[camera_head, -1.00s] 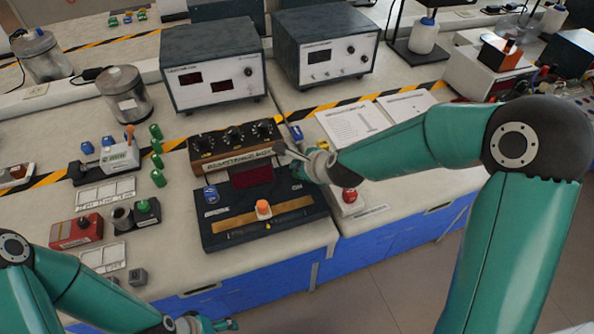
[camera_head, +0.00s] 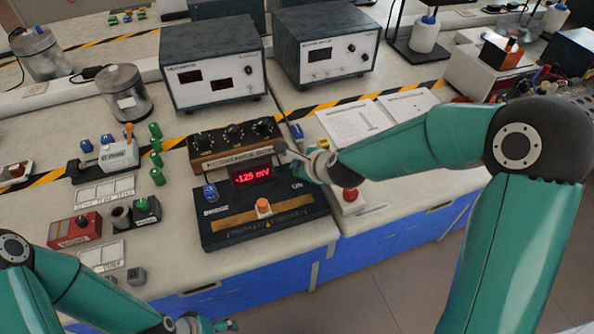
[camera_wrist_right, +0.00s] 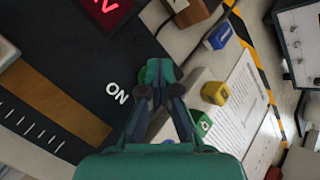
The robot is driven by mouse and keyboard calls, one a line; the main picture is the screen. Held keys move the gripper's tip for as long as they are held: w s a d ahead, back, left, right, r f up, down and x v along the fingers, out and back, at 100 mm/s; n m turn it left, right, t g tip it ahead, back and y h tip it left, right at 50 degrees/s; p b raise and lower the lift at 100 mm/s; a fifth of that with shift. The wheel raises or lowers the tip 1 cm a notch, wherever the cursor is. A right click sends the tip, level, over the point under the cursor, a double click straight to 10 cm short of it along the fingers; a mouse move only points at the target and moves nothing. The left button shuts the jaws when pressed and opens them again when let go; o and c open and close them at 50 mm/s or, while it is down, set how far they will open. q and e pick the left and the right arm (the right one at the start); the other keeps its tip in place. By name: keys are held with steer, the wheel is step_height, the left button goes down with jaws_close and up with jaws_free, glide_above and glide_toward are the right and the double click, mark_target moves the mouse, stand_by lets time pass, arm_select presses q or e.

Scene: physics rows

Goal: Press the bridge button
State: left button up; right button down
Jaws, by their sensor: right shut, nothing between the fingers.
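The black bridge unit (camera_head: 225,237) stands on the bench with its red display (camera_head: 252,175) lit at "-125 mV". It carries an orange slider knob (camera_head: 263,207) and a white "ON" mark (camera_wrist_right: 117,92). My right gripper (camera_head: 284,150) is shut and empty over the unit's back right corner. In the right wrist view its fingertips (camera_wrist_right: 160,70) are together beside the "ON" mark. Whatever lies under the tips is hidden, and contact cannot be told. My left gripper (camera_head: 217,324) is low at the bottom edge, partly cut off.
A brown box with black knobs (camera_head: 232,146) stands right behind the unit. A red button on a white base (camera_head: 349,194) is to the right, under my right arm. Paper sheets (camera_head: 355,122) and two grey instruments (camera_head: 212,65) lie behind. Small parts crowd the left.

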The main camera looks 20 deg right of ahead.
stand_by(0.5)
steer(key=shift+r+p, duration=0.3)
steer(key=shift+r, duration=0.1)
step_height(320, 180, up, 6)
steer(key=p, duration=0.5)
stand_by(0.4)
